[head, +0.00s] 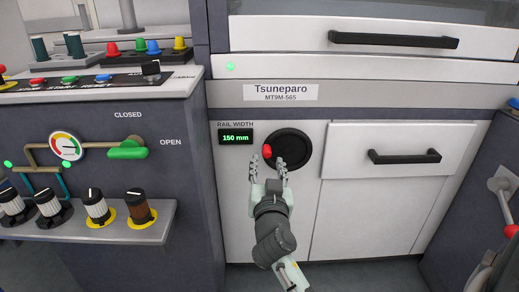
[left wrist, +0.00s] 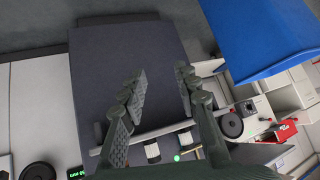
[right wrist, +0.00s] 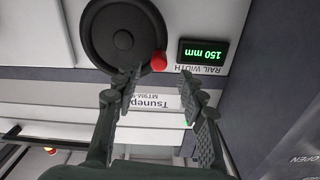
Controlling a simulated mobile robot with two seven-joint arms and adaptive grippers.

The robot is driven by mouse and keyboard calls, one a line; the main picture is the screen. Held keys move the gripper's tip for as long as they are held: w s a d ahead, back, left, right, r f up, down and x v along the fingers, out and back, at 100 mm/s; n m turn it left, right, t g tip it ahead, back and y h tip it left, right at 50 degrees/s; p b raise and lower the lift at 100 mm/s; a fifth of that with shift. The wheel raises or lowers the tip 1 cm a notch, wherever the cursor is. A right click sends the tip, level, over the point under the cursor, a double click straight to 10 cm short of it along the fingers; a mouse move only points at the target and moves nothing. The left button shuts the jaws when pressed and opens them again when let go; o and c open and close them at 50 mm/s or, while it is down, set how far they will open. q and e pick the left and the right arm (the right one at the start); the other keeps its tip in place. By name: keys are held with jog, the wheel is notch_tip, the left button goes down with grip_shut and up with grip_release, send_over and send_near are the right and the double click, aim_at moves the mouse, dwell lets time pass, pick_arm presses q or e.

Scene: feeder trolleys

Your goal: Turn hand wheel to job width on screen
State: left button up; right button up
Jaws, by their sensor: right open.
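The black hand wheel (head: 290,150) sits on the light machine front, with its red knob (head: 267,151) at its left side. The small screen (head: 236,137) to its left reads "150 mm" in green under "RAIL WIDTH". My right gripper (head: 267,168) is open and empty, its fingertips just below the knob in the head view. In the right wrist view, the knob (right wrist: 159,62) shows just beyond the gap between the fingers (right wrist: 160,82), closer to the left finger; contact cannot be told. My left gripper (left wrist: 160,78) is open and empty in the left wrist view, away from the wheel.
A drawer with a black handle (head: 404,157) is right of the wheel. A control console (head: 120,150) with knobs, a gauge and a green lever juts out on the left. A machine part with a red-tipped crank (head: 511,231) stands at the right edge.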

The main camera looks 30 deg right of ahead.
aim_at(267, 154)
jog(key=x, duration=0.5)
jog(key=shift+d+r+p, duration=0.1)
jog(key=shift+p, duration=0.25)
pick_arm(q)
jog(key=shift+s+a+f+g+y, duration=0.3)
jog(key=shift+s+a+f+g, duration=0.25)
jog(key=shift+s+a, duration=0.35)
jog(key=shift+s+a+f+g+y, duration=0.3)
jog(key=shift+s+a+f+g, duration=0.25)
jog(key=shift+s+a, duration=0.3)
pick_arm(e)
jog(key=shift+x, duration=0.85)
pick_arm(q)
jog(key=shift+d, duration=0.1)
pick_arm(e)
jog(key=shift+c, duration=0.6)
grip_shut()
